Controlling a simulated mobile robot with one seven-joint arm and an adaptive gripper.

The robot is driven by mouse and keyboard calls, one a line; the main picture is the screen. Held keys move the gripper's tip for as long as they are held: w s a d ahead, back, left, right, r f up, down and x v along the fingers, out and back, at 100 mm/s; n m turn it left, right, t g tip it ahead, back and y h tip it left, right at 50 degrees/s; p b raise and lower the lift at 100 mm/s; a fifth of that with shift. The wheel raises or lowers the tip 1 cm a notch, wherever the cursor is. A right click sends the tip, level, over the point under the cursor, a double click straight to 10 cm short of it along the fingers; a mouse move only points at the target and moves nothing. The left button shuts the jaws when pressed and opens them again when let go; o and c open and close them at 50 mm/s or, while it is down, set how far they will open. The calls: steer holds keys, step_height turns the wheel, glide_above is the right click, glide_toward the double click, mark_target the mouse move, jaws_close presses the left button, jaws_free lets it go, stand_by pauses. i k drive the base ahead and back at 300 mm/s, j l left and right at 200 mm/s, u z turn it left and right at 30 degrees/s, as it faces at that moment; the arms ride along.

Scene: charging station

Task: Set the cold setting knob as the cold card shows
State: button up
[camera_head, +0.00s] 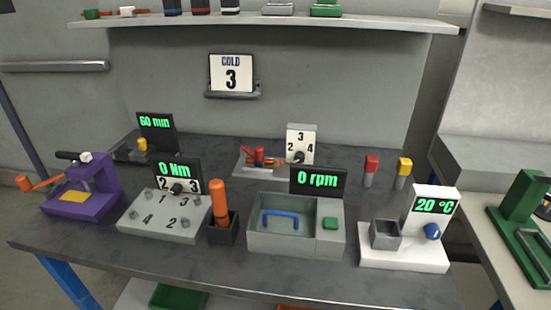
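The cold card (231,74) reads "COLD 3" and stands in a dark holder on the back wall. A black knob (299,157) sits on a white upright panel marked 2, 3 and 4, beside a red device at the back middle of the bench. Another black knob (177,188) sits on a panel marked 2 and 3 below the "0 Nm" display. No label shows which of them is the cold setting knob, and both pointers are too small to read. A blue knob (432,232) is on the white unit reading "20 °C". My gripper is not in view.
The dark bench (110,255) also holds a purple press (85,205), a grey basin unit (283,250) reading "0 rpm", an orange-handled tool (218,200) in a dark holder, and red and yellow-topped posts. A shelf (260,20) runs above. Bare bench shows along the front.

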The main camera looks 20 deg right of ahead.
mark_target(298, 157)
steer(key=i+j, duration=0.1)
steer(key=j, duration=0.4)
steer(key=i+j, duration=0.15)
steer(key=j, duration=0.3)
steer(key=i+j, duration=0.1)
steer(key=j, duration=0.4)
steer(key=i+j, duration=0.1)
steer(key=j, duration=0.4)
steer(key=i+j, duration=0.15)
steer(key=j, duration=0.35)
steer(key=j+z, duration=0.1)
steer(key=z, duration=0.3)
steer(key=j+z, duration=0.15)
steer(key=z, duration=0.2)
steer(key=j+z, duration=0.15)
steer(key=z, duration=0.25)
steer(key=i+z, duration=0.1)
steer(key=z, duration=0.25)
steer(key=i+z, duration=0.1)
steer(key=z, duration=0.25)
steer(key=i, duration=1.3)
steer(key=l+z, duration=0.05)
steer(key=l, duration=0.05)
